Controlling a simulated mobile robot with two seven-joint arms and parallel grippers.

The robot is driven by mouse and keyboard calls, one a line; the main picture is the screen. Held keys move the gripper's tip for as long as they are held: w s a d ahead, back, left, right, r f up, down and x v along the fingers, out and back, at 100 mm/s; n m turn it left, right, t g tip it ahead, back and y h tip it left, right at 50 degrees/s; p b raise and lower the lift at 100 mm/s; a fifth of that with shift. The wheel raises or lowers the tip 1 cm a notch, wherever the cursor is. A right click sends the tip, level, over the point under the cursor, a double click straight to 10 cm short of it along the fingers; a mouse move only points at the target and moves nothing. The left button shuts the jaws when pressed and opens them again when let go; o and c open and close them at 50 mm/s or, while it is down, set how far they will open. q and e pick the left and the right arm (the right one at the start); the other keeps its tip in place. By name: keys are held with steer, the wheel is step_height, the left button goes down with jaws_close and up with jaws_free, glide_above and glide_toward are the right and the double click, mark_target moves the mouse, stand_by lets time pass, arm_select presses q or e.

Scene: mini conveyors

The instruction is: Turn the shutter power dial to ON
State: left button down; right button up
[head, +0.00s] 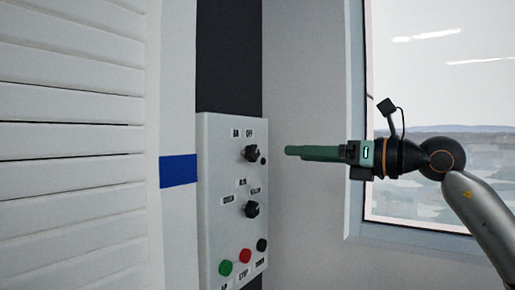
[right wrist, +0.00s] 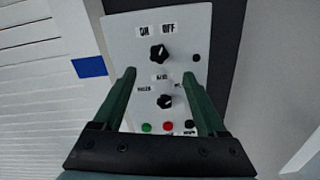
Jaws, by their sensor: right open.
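The shutter power dial (head: 251,153) is the black upper knob on a pale control panel (head: 217,160), under small ON and OFF labels. In the right wrist view the dial (right wrist: 159,53) shows just beyond and between my fingertips; its pointer setting is too small to tell. My right gripper (head: 289,151), with green fingers, comes in from the right at about the dial's height. It also shows in the right wrist view (right wrist: 158,74), its fingers spread, empty and apart from the dial. My left gripper is not in view.
A second black knob (head: 251,209) sits below the dial. Green (head: 225,268), red (head: 245,255) and black (head: 262,245) buttons line the panel's bottom. A white slatted shutter (head: 70,150) stands left; a window (head: 440,90) is right. Space before the panel is clear.

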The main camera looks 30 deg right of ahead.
mark_target(256, 152)
steer(key=p+x, duration=0.3)
steer(key=x, duration=0.6)
steer(key=shift+w+a+r, duration=0.1)
steer(key=shift+w+a, duration=0.25)
steer(key=shift+w, duration=0.3)
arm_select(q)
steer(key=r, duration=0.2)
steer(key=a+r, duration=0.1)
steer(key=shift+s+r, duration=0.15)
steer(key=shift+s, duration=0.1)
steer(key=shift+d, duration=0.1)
arm_select(e)
jaws_close()
